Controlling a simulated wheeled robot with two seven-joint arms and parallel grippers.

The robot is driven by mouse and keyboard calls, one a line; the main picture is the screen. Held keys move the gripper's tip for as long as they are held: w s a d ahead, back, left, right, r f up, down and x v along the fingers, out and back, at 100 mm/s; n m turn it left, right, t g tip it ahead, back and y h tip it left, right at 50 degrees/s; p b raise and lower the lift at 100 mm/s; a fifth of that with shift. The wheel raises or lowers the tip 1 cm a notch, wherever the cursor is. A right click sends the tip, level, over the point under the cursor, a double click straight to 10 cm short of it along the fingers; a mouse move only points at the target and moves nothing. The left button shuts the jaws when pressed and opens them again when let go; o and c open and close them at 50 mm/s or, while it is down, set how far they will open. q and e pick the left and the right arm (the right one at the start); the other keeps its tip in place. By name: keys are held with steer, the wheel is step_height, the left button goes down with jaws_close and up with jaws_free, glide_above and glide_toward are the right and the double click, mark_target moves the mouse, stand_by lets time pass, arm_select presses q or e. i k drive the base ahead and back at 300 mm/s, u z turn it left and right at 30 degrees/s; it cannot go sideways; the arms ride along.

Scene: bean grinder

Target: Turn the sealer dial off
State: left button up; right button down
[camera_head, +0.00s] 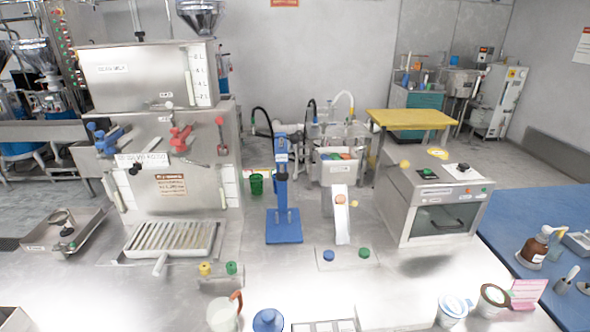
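A metal box-shaped machine (437,200) stands at the right of the steel table, with a dark front window. Its sloped top panel carries a black knob (463,167) at the right and a green control (428,173) at the left. The labels are too small to read, so I cannot tell for sure which control is the sealer dial or how it is set. A small white sloped stand (341,216) in the middle bears an orange round part (340,199). Neither of my grippers is in view.
A blue upright press (283,190) stands left of the white stand. A large steel machine (150,185) with red and blue handles fills the left. A jug (222,313), a blue lid (268,320) and cups (453,310) line the front. The table before the box is clear.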

mark_target(463, 166)
steer(key=z, duration=1.25)
steer(key=k, duration=0.5)
steer(key=z, duration=0.85)
steer(key=i, duration=1.3)
steer(key=u, duration=0.35)
